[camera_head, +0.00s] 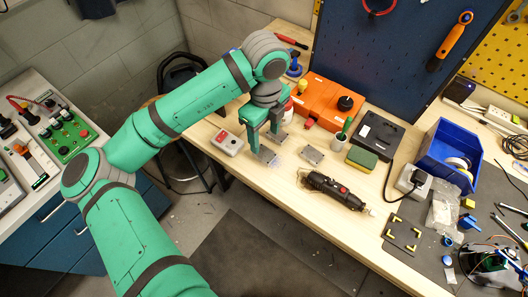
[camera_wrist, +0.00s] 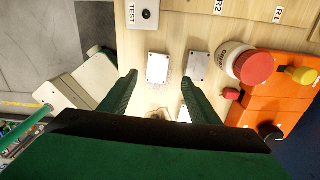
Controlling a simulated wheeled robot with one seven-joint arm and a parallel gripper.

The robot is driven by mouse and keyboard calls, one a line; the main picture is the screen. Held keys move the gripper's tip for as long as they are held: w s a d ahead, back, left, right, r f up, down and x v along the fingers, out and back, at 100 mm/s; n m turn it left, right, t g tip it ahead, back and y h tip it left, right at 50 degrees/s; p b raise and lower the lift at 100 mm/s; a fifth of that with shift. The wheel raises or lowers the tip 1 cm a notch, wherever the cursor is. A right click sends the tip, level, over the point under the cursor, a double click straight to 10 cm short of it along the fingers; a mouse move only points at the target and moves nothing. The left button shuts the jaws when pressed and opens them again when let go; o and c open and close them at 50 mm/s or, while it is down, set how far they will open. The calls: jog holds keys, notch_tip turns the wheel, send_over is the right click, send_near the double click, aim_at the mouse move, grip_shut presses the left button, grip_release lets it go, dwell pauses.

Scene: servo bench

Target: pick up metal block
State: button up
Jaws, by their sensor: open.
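In the wrist view, a flat silver metal block (camera_wrist: 157,68) with small corner dots lies on the bench. A second similar block (camera_wrist: 197,66) lies to its right. A pale sliver (camera_wrist: 184,114) between the fingers is mostly hidden, and I cannot tell what it is. In the head view, one metal block (camera_head: 268,156) lies by my fingertips and another (camera_head: 313,155) lies to the right. My gripper (camera_head: 265,142) points down over the bench, fingers apart and empty. In the wrist view, the first block is just beyond the fingertips (camera_wrist: 160,78).
A grey button box (camera_head: 227,142) stands left of my gripper. An orange case (camera_head: 330,101) and a red-capped white container (camera_wrist: 232,60) stand behind. A black tool (camera_head: 335,190), green-yellow sponge (camera_head: 361,158) and blue bin (camera_head: 437,157) are to the right.

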aim_at(264, 154)
jog(key=f, duration=0.6)
jog(key=shift+s+a+f, duration=0.1)
jog(key=shift+s, duration=0.2)
jog(key=shift+w+f, duration=0.15)
jog(key=shift+f, duration=0.3)
jog(key=c, duration=1.2)
jog(key=shift+s, duration=0.2)
